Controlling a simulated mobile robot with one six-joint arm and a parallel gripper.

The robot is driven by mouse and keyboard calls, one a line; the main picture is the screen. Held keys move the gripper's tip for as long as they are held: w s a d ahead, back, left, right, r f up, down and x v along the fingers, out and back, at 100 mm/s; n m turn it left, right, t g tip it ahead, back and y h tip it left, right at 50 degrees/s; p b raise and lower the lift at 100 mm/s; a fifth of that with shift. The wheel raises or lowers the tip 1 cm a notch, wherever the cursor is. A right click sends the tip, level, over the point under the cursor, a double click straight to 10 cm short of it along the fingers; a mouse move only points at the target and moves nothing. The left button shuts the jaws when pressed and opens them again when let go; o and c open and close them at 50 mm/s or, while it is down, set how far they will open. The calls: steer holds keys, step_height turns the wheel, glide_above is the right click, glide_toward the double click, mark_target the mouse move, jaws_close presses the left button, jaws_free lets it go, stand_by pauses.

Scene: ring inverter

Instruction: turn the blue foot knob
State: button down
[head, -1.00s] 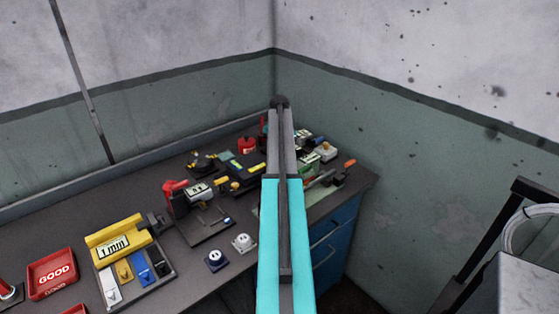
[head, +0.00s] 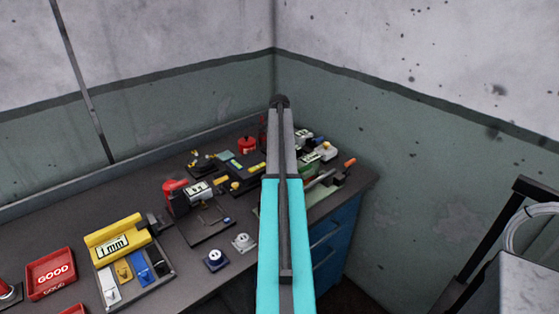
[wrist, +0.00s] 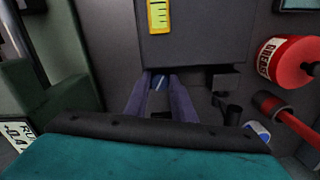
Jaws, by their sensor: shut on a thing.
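The blue foot knob (wrist: 160,82) shows as a small blue piece between the fingertips in the wrist view, below the edge of a dark grey block. My gripper (wrist: 160,88) is shut on it, with one dark bluish finger on each side. Most of the knob is hidden by the fingers and the shadow. In the head view my arm covers the gripper and the knob.
A dark block (wrist: 195,40) with a yellow label (wrist: 159,15) stands right beyond the fingers. A red grease can (wrist: 290,60) and a red-handled tool (wrist: 285,112) are on the right. The workbench (head: 75,215) also holds a red GOOD tray (head: 50,272).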

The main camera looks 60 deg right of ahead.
steer(key=shift+m, duration=0.5)
steer(key=c, duration=1.5)
jaws_free()
steer(key=shift+r, duration=0.1)
steer(key=shift+r+b, duration=1.55)
steer(key=shift+r, duration=5.25)
